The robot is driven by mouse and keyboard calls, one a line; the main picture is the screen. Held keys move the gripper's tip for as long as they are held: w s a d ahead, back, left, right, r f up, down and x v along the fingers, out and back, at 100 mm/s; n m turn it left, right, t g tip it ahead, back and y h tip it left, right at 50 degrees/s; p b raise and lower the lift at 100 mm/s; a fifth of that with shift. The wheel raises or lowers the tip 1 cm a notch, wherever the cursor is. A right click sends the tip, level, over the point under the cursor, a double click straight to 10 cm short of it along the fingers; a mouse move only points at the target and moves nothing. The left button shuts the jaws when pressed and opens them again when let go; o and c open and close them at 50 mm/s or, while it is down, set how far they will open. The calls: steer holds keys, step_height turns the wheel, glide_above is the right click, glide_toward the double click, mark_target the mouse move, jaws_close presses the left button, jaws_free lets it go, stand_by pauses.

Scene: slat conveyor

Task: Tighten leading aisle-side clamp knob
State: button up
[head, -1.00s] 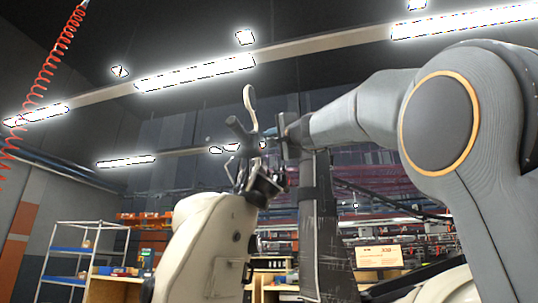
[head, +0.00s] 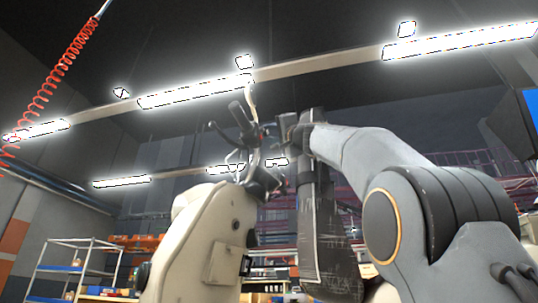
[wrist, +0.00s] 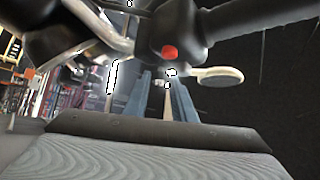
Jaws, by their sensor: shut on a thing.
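A cream scooter body (head: 205,240) stands upright left of centre in the head view. Its dark handlebar (head: 243,122) and mirror (head: 250,97) rise above it. My gripper (head: 272,131) is at the handlebar, at the end of my arm from the right. In the wrist view its two blue-grey fingers (wrist: 160,78) reach to a dark switch housing (wrist: 172,30) with a red button. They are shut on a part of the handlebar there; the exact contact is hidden. The mirror (wrist: 218,75) shows right of the fingers. I cannot make out a clamp knob in either view.
A coiled red hose (head: 62,65) hangs at the left. A shelf rack (head: 75,262) stands at the far left. A blue screen edge (head: 531,115) shows at the right.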

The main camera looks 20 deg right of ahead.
steer(key=shift+w+d+f+n+y+b, duration=0.1)
steer(key=shift+w+f+n+y+b, duration=0.15)
steer(key=shift+n+y+b, duration=0.65)
steer(key=shift+s+r+b, duration=0.1)
steer(key=shift+b, duration=0.3)
steer(key=o, duration=1.1)
steer(key=shift+c, duration=0.2)
steer(key=b+v, duration=0.7)
steer(key=shift+s+f, duration=0.25)
steer(key=shift+s, duration=0.05)
steer(key=shift+d, duration=0.1)
